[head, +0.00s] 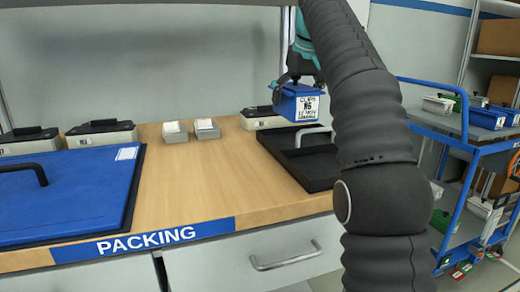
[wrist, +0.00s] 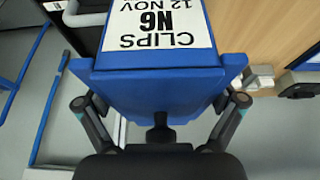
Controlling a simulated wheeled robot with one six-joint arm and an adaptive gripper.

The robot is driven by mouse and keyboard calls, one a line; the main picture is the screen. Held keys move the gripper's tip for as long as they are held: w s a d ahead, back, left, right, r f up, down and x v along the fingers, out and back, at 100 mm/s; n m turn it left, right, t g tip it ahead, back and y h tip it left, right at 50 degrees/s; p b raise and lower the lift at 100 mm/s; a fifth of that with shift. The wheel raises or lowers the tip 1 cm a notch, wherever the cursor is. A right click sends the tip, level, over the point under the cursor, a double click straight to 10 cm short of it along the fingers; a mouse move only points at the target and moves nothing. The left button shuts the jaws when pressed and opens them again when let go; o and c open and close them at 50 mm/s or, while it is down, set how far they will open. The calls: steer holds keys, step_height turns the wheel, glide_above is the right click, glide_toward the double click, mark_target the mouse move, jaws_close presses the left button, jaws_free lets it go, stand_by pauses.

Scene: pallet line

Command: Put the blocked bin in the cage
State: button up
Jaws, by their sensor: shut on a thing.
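A blue bin (head: 300,104) with a white label hangs in my gripper (head: 292,80), above a black flat panel or tray on the bench. In the wrist view the label on the bin (wrist: 158,78) reads CLIPS N6 12 NOV. The fingers of my gripper (wrist: 160,108) are shut on the bin from both sides. The black panel (head: 290,164) has a pale handle and lies at the bench's right end; my arm hides part of it. I cannot tell which thing is the cage.
A blue panel (head: 70,190) with a black rim and handle covers the bench's left. Two small grey boxes (head: 175,132) and black-topped cases stand at the back. The wooden middle (head: 200,180) is clear. A blue cart (head: 435,122) with bins stands right.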

steer(key=shift+w+a, duration=0.1)
steer(key=shift+a, duration=0.2)
steer(key=a+f, duration=0.2)
steer(key=a, duration=0.1)
steer(key=s+a+f, duration=0.1)
steer(key=a+f, duration=0.1)
steer(key=a, duration=0.2)
steer(key=a+f, duration=0.2)
steer(key=a, duration=0.1)
steer(key=shift+s+a+f, duration=0.35)
steer(key=shift+f, duration=0.05)
steer(key=shift+f+b, duration=0.6)
steer(key=shift+f, duration=1.4)
steer(key=shift+f, duration=0.1)
steer(key=o, duration=1.4)
steer(key=shift+f, duration=0.1)
